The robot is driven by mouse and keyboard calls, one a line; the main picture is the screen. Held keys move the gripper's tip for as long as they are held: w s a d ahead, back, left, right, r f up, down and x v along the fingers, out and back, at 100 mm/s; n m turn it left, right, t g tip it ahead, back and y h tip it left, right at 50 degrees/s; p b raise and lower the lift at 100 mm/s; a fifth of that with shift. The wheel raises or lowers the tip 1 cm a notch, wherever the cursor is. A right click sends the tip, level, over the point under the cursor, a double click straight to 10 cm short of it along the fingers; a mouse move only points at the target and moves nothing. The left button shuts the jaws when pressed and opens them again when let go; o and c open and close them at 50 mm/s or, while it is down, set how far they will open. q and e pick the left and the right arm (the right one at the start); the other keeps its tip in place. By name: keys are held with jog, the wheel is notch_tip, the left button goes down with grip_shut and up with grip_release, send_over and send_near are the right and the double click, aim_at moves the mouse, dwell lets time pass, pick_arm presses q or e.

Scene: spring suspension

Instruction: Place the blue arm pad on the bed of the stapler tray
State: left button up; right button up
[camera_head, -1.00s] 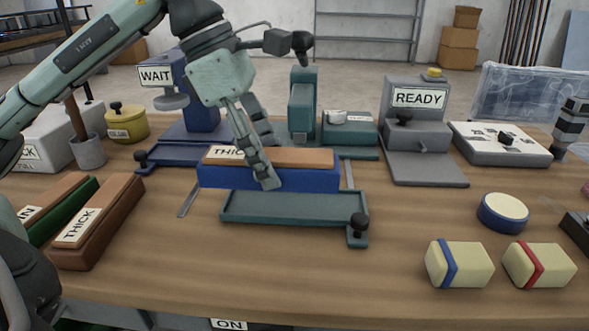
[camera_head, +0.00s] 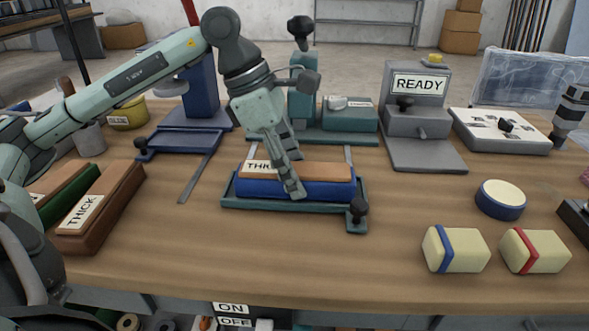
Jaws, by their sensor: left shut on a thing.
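The blue arm pad (camera_head: 325,188) has a brown top and a label reading "THICK", partly covered by my gripper. It sits lengthwise in the teal stapler tray (camera_head: 270,207), low within its rim, and looks level. Whether its underside touches the bed is hidden. The tray has a black knob at its front right corner. My left gripper (camera_head: 292,190) reaches down over the pad's middle and is shut on it; the far finger is mostly hidden. My right gripper is not in view.
A brown "THICK" pad (camera_head: 98,213) and a green one (camera_head: 68,194) lie at left. Teal (camera_head: 348,118), blue (camera_head: 200,95) and grey "READY" (camera_head: 418,110) machines stand behind. Two cream blocks (camera_head: 456,249) (camera_head: 535,250) and a round blue-sided pad (camera_head: 501,200) are at right. The front middle is clear.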

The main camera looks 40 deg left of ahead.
pick_arm(q)
jog(key=shift+f, duration=0.1)
jog(key=o, duration=1.3)
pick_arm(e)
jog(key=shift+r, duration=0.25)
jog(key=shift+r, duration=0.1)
pick_arm(q)
jog(key=p+v, duration=0.1)
jog(key=v, duration=0.9)
jog(key=shift+r, duration=0.45)
jog(key=shift+s+a+r, duration=0.2)
jog(key=shift+a+r, duration=0.05)
jog(key=shift+r, duration=0.4)
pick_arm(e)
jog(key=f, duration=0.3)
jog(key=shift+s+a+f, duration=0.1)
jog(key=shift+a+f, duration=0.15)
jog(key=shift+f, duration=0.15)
